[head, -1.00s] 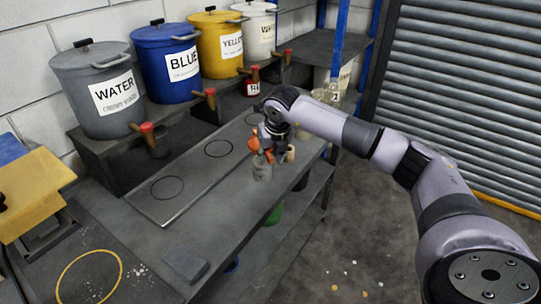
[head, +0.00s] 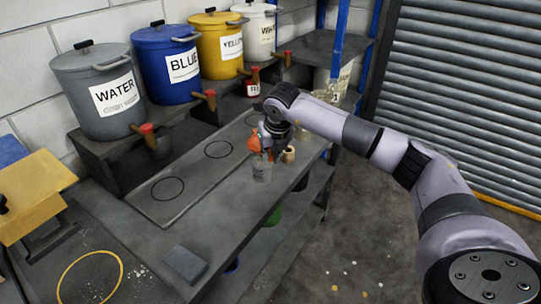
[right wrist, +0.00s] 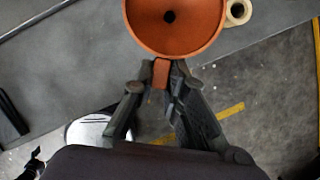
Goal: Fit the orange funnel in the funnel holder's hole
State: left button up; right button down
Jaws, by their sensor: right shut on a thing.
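The orange funnel (head: 252,143) is in my right gripper (head: 268,146), above the outer edge of the bench in the head view. In the right wrist view the funnel's bowl (right wrist: 178,30) faces the camera, with the dark outlet hole in its middle. The right gripper (right wrist: 161,76) is shut on the funnel's small side tab. A greyish clear cup (head: 262,171) stands on the bench just below the funnel. I cannot make out the funnel holder's hole for certain; the funnel and gripper cover part of that spot. My left gripper is not in view.
A cream ring-topped piece (head: 289,154) stands right beside the gripper; it also shows in the wrist view (right wrist: 238,12). Grey, blue, yellow and white tapped buckets line the back shelf. The marked board (head: 190,180) is clear. A grey block (head: 185,264) lies nearer.

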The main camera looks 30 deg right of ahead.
jog(key=shift+r+p, duration=1.15)
jog(key=shift+r, duration=1.45)
jog(key=shift+r, duration=0.5)
